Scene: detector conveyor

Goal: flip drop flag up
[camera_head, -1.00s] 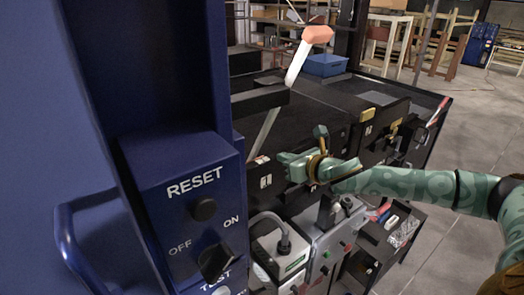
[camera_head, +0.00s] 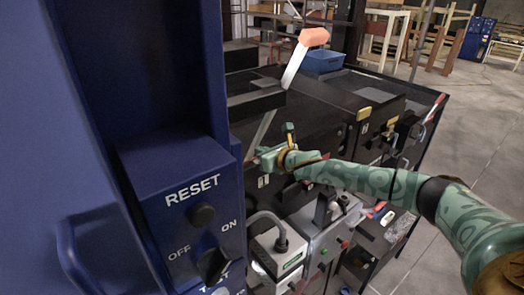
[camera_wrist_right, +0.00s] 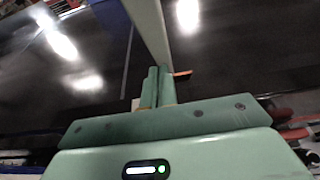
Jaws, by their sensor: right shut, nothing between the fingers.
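A flag with an orange tip (camera_head: 314,37) and a pale white arm (camera_head: 295,66) stands tilted above the dark machine. A grey strip (camera_head: 262,130) shows below a black block and seems to continue its line. My right gripper (camera_head: 259,154) is shut and empty beside the lower end of this strip; I cannot tell whether they touch. In the right wrist view its closed fingers (camera_wrist_right: 157,88) lie just below a long pale bar (camera_wrist_right: 148,30), with a small orange piece (camera_wrist_right: 182,73) to their right. My left gripper is not in view.
A blue control panel (camera_head: 150,190) with knobs and a handle fills the left side close by. A grey box with a plug (camera_head: 280,245) sits below my right gripper. Brass-coloured latches (camera_head: 363,113) line the machine front. Open floor lies to the right.

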